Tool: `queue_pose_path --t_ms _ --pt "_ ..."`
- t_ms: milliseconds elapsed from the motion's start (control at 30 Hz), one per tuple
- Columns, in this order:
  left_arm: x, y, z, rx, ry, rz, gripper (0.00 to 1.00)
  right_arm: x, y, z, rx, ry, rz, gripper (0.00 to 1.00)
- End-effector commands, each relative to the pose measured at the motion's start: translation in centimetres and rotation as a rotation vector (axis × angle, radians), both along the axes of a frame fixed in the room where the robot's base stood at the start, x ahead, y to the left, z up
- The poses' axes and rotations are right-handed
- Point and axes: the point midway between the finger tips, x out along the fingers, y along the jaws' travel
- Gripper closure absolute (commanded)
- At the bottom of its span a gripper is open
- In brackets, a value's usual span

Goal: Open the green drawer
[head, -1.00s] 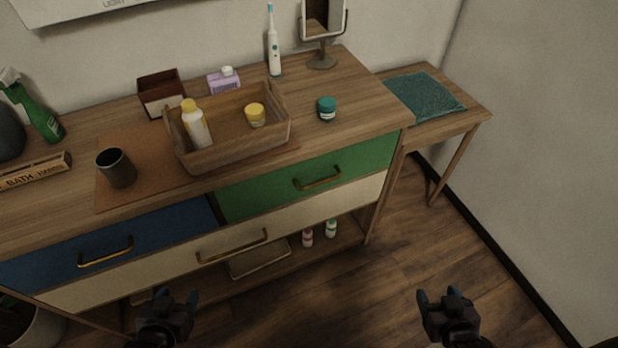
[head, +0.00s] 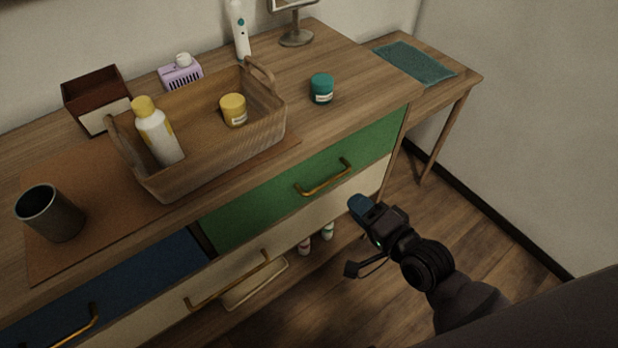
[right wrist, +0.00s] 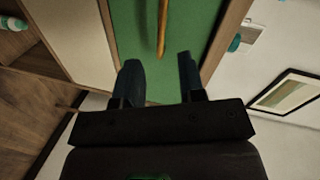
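The green drawer (head: 296,195) is closed, flush in the upper right of the cabinet front. Its brass handle (head: 325,178) is on the middle of its face. My right gripper (head: 357,236) is in front of and below the handle, apart from it. In the right wrist view the two fingers (right wrist: 160,82) are spread, with nothing between them. The handle (right wrist: 163,28) shows there beyond the fingertips, against the green drawer front (right wrist: 190,25). My left gripper does not show in either current view.
A cream drawer (head: 290,240) lies below the green one, and a blue drawer (head: 120,290) to the left. On the top stand a wooden basket (head: 215,160), a teal jar (head: 321,89) and a dark cup (head: 50,213). A side table (head: 455,92) stands at the right.

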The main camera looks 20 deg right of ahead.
Motion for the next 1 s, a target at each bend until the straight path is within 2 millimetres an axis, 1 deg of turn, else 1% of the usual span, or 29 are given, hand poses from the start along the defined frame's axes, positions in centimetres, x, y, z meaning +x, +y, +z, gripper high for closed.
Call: queue_pose_path --t_ms 33,100,200,333,433,567,700,1000 --pt "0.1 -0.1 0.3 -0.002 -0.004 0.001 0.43 0.0 0.0 0.2 0.069 0.018 -0.014 0.63" --pt "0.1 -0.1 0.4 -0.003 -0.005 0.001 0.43 0.0 0.1 0.2 0.148 0.042 -0.030 0.63" --pt "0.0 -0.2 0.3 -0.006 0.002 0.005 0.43 0.0 0.1 0.3 0.213 0.062 -0.046 0.63" --pt "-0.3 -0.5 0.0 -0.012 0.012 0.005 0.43 0.2 0.1 0.2 0.243 0.073 -0.053 0.63" --pt "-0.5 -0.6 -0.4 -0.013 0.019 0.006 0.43 0.9 0.4 -0.1 0.245 0.075 -0.053 0.63" --pt "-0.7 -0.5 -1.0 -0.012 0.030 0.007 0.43 2.4 0.9 -0.5 0.244 0.075 -0.053 0.63" --pt "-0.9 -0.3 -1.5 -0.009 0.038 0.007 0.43 4.4 1.7 -1.0 0.243 0.077 -0.053 0.63" --pt "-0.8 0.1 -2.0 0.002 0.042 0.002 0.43 8.3 3.1 -1.9 0.241 0.077 -0.053 0.63"
